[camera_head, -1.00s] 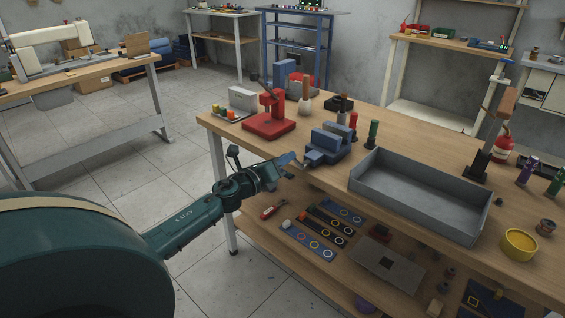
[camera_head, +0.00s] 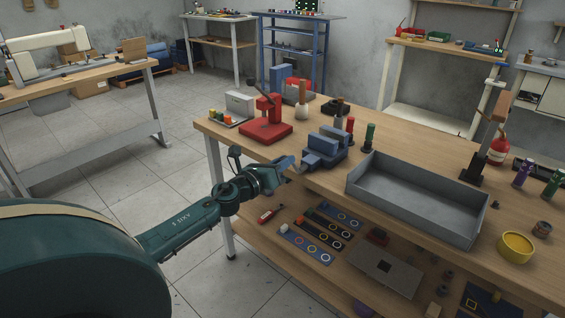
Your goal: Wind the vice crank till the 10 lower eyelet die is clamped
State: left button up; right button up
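A blue vice (camera_head: 324,149) stands at the near edge of the wooden workbench, left of the grey tray. My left gripper (camera_head: 290,163) is at the vice's front, just off the bench edge, where the crank would be. The crank is small or hidden behind the gripper, and I cannot tell whether the fingers are closed on it. The eyelet die between the jaws is too small to make out. My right gripper is not in view.
A red press (camera_head: 267,122) stands left of the vice. A grey tray (camera_head: 416,204) lies to the right, with a green-topped tool (camera_head: 369,137) between. A lower shelf (camera_head: 283,248) holds coloured strips and a grey plate (camera_head: 384,270). Floor is free at left.

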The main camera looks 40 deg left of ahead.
pick_arm(q)
jog(key=o, duration=0.4)
jog(key=shift+f, duration=0.1)
jog(key=s, duration=0.8)
jog(key=s+a+b, duration=0.1)
jog(key=s, duration=0.4)
jog(key=shift+s, duration=0.1)
